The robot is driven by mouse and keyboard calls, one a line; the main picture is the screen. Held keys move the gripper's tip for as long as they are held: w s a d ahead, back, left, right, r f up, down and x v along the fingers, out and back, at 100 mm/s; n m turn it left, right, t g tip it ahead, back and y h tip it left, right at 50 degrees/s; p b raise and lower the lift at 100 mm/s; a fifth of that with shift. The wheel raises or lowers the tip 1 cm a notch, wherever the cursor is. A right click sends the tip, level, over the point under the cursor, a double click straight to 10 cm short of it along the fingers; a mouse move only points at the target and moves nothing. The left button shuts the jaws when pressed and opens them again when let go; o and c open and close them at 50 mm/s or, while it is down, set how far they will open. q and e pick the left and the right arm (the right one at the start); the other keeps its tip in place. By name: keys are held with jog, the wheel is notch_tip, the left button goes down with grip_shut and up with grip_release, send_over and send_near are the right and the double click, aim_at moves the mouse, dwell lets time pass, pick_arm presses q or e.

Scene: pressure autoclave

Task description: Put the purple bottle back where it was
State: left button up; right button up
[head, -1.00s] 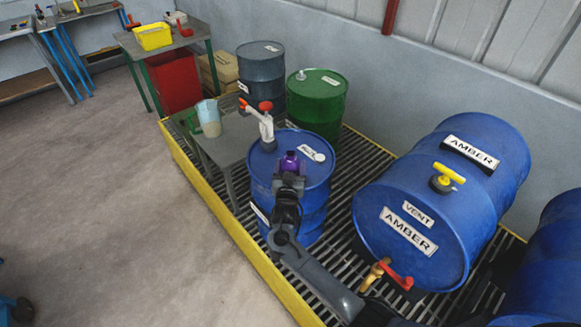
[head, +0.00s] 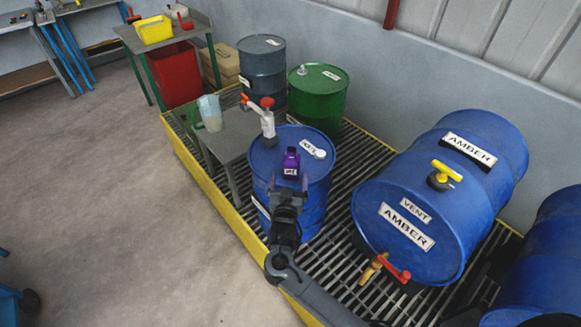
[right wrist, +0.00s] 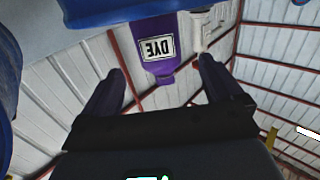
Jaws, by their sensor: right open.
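The purple bottle (head: 291,161) stands upright on top of the upright blue drum (head: 262,180), near the white pump. Its white label reads DYE and shows upside down in the right wrist view, where the bottle (right wrist: 158,65) is beyond the fingertips. My right gripper (head: 289,184) is open and empty, just on the near side of the bottle and apart from it. Its two fingers (right wrist: 162,78) show spread in the right wrist view, one on each side of the bottle's line. My left gripper is not in view.
A white pump with an orange handle (head: 266,122) and a white cap (head: 320,154) are on the same drum top. A table (head: 232,138) with a jug (head: 210,113) stands to the left. A large blue AMBER drum (head: 430,220) lies on its side to the right.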

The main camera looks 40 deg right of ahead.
jog(key=s+a+f+n+g+y, duration=0.3)
jog(key=s+a+f+n+y, duration=0.35)
jog(key=s+a+y, duration=0.6)
jog(key=s+a+n+g, duration=0.1)
jog(key=s+n+g, duration=0.3)
jog(key=s, duration=1.6)
jog(key=shift+a+r+g, duration=0.15)
jog(key=shift+r+g, duration=0.05)
jog(key=shift+g, duration=1)
jog(key=shift+r+p, duration=0.1)
jog(key=shift+p, duration=0.25)
